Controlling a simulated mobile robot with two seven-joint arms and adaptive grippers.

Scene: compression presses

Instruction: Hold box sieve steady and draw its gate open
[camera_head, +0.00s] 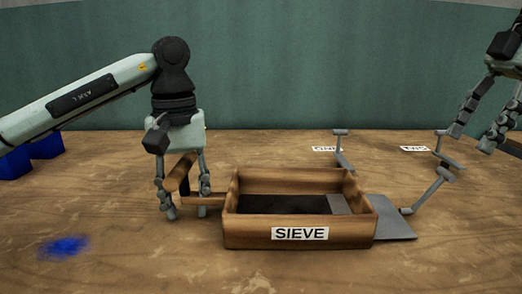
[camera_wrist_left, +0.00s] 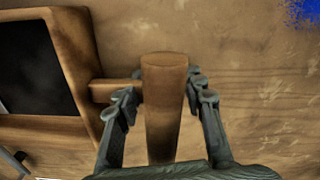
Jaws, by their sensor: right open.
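The wooden box sieve (camera_head: 250,233), labelled SIEVE, sits upright on the table. A dark area covers most of its floor, with a grey strip at the right. A flat grey gate plate (camera_head: 394,216) sticks out of its right side, with a grey T-shaped handle (camera_head: 431,190) at its outer end. My left gripper (camera_head: 184,206) is shut on the sieve's wooden handle (camera_wrist_left: 164,85), left of the box; the left wrist view shows a finger on each side. My right gripper (camera_head: 483,135) is open and empty, raised at the far right, above and right of the gate handle.
Two more grey T-shaped handles (camera_head: 342,151) (camera_head: 447,157) stand behind the sieve, near white labels (camera_head: 415,149). Blue blocks (camera_head: 45,146) are at the far left. A blue patch (camera_head: 63,246) marks the table at front left. The front right of the table is clear.

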